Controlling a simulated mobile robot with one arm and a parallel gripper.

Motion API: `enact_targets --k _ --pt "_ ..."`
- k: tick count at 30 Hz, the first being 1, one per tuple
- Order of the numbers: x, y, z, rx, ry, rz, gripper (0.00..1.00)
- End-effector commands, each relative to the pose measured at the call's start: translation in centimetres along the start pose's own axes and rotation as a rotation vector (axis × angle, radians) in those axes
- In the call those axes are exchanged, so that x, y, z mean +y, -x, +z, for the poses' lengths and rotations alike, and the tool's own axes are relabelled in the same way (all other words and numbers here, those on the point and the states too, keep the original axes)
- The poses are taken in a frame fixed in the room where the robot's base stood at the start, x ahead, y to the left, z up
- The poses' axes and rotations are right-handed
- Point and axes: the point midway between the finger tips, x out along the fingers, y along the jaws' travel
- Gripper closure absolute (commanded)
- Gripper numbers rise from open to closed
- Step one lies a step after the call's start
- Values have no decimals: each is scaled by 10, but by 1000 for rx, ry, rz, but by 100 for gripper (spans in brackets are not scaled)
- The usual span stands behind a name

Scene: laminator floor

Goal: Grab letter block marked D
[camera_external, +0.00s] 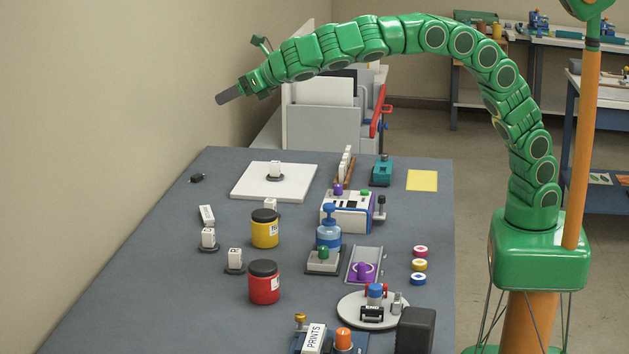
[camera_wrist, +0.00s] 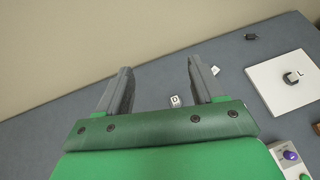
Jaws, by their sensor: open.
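My gripper (camera_external: 228,95) is held high above the left back of the grey table, open and empty. In the wrist view its two fingers (camera_wrist: 158,66) are spread apart. A small white letter block (camera_wrist: 175,100) shows between them, well below; its dark mark looks like a D but is very small. It seems to be the block on a dark disc (camera_external: 208,236) at the table's left side. Other white blocks are one lying tilted (camera_external: 206,214), one on a disc nearer the front (camera_external: 235,258), and one partly behind the yellow jar (camera_external: 270,206); their letters are unreadable.
A white board (camera_external: 245,188) carries another block (camera_external: 275,169), marked L in the wrist view (camera_wrist: 291,77). A yellow jar (camera_external: 265,231) and a red jar (camera_external: 264,285) stand near the blocks. A small black item (camera_external: 196,178) lies at the back left.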

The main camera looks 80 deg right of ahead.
Motion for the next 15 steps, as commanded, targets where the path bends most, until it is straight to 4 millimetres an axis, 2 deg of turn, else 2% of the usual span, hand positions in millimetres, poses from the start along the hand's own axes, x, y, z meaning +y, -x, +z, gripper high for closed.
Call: enact_targets --k 2,10,15 --pt "8 -2 -1 -9 30 11 33" --pt "6 -16 -27 -8 31 10 33" --pt "4 -31 -54 -5 32 6 33"
